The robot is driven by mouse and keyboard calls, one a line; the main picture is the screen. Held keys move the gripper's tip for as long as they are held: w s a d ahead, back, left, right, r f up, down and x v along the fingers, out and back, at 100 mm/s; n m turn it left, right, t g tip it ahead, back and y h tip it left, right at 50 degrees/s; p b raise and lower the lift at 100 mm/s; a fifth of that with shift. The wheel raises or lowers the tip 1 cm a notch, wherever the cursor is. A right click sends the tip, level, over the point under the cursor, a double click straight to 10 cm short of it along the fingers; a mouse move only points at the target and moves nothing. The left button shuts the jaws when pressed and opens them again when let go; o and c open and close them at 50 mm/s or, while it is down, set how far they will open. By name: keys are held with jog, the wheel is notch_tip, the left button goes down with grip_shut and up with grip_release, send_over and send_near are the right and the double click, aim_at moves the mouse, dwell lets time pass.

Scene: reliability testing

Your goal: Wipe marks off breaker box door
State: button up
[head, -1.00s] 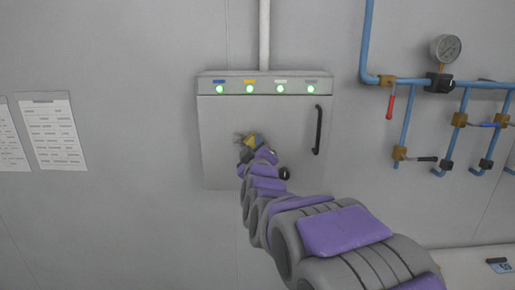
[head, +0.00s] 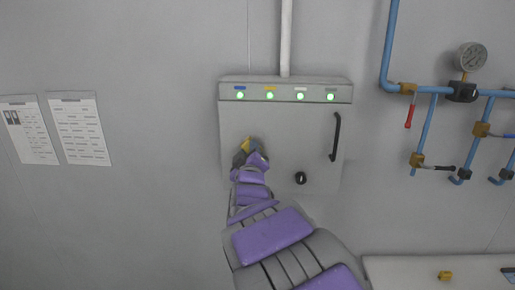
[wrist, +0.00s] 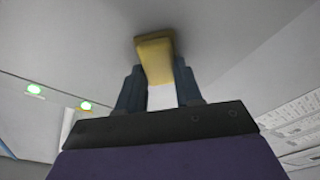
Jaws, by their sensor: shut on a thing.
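The breaker box door (head: 285,135) is a closed grey panel with a black handle (head: 336,137) on its right and a black knob (head: 300,178) low down. My gripper (head: 244,154) is at the lower left of the door, shut on a yellow sponge (head: 247,144). In the wrist view, my gripper's dark fingers (wrist: 160,92) pinch the sponge (wrist: 154,55), whose front end appears to touch the grey door surface. I see no dark marks on the door now; the area behind the sponge and gripper is hidden.
Green lights (head: 300,96) line the box top, and a conduit (head: 286,40) rises above. Blue pipes (head: 388,45) with valves and a gauge (head: 472,56) are at right. Papers (head: 80,130) hang at left. A ledge (head: 400,270) holds a small yellow object (head: 445,275).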

jog(key=shift+a, duration=0.55)
jog(key=shift+d+r+p, duration=0.15)
jog(key=shift+p, duration=0.15)
jog(key=shift+d+b, duration=1.2)
jog(key=shift+d, duration=0.85)
jog(key=shift+s+d+b, duration=0.1)
jog(key=shift+d+b, duration=0.9)
jog(key=shift+d, duration=1)
jog(key=shift+a+p, duration=0.7)
jog(key=shift+a, duration=3.3)
